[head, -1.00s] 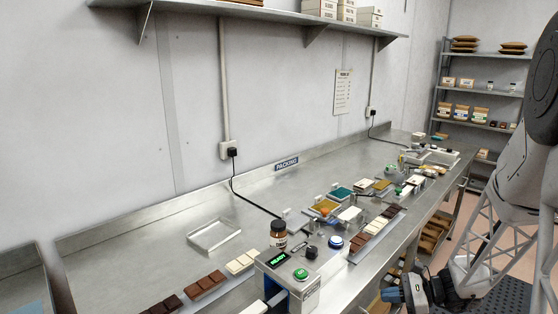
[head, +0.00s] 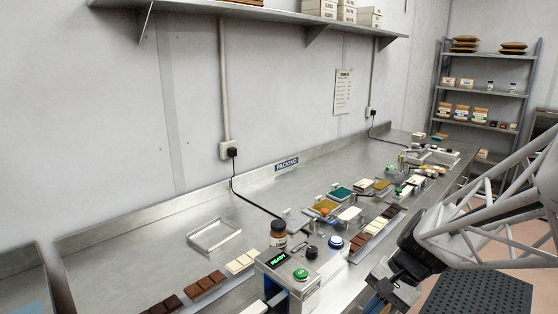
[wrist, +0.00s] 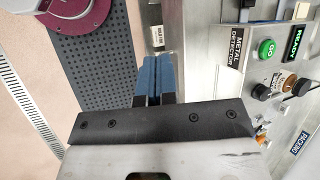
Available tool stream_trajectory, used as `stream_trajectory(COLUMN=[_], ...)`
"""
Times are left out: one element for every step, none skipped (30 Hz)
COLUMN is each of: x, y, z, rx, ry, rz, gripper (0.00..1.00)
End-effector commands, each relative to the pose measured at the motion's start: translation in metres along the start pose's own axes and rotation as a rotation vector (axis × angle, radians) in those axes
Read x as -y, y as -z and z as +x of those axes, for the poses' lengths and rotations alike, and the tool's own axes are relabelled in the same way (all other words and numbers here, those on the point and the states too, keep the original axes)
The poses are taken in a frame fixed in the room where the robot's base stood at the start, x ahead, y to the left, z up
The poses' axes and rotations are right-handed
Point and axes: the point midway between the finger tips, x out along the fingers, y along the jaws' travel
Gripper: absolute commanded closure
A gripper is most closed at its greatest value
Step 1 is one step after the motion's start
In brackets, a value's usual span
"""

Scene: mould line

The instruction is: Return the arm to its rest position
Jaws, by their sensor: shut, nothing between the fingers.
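My gripper (head: 378,298) is in the lower right of the head view, beside the front edge of the steel bench (head: 120,262) and to the right of the metal detector box (head: 290,285). In the wrist view its blue fingertips (wrist: 153,75) are together, with nothing between them. They point past the front of the metal detector (wrist: 235,50). My arm's lattice link reaches in from the right edge of the head view.
Chocolate bars (head: 205,285), a clear tray (head: 214,235), a brown jar (head: 278,234) and several small coloured trays stand on the bench. A black perforated mat (head: 480,295) lies on the floor. A shelf rack (head: 480,95) stands at the back right.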

Motion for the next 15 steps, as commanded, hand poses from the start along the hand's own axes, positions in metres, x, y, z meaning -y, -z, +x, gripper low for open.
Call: stream_trajectory(x=[0.000,-0.001,-0.002,-0.003,-0.004,-0.005,-0.006,-0.007,-0.009,-0.010,-0.011,-0.013,-0.015,-0.016,-0.017], y=[-0.011,-0.015,-0.022,-0.027,-0.032,-0.038,-0.043,-0.048,-0.054,-0.058,-0.062,-0.068,-0.072,-0.076,-0.082], z=[-0.003,-0.005,-0.007,-0.008,-0.009,-0.012,-0.014,-0.015,-0.017,-0.019,-0.021,-0.024,-0.025,-0.027,-0.030], rx=[-0.025,-0.041,-0.061,-0.076,-0.091,-0.114,-0.130,-0.145,-0.166,-0.182,-0.200,-0.221,-0.237,-0.254,-0.278], ry=[-0.025,-0.041,-0.063,-0.080,-0.095,-0.116,-0.133,-0.148,-0.168,-0.184,-0.198,-0.218,-0.234,-0.248,-0.266], rz=[-0.039,-0.060,-0.090,-0.113,-0.134,-0.165,-0.188,-0.210,-0.240,-0.263,-0.286,-0.315,-0.337,-0.359,-0.389], gripper=[1.00,1.00,1.00,1.00,1.00,1.00,1.00,1.00,1.00,1.00,1.00,1.00,1.00,1.00,1.00])
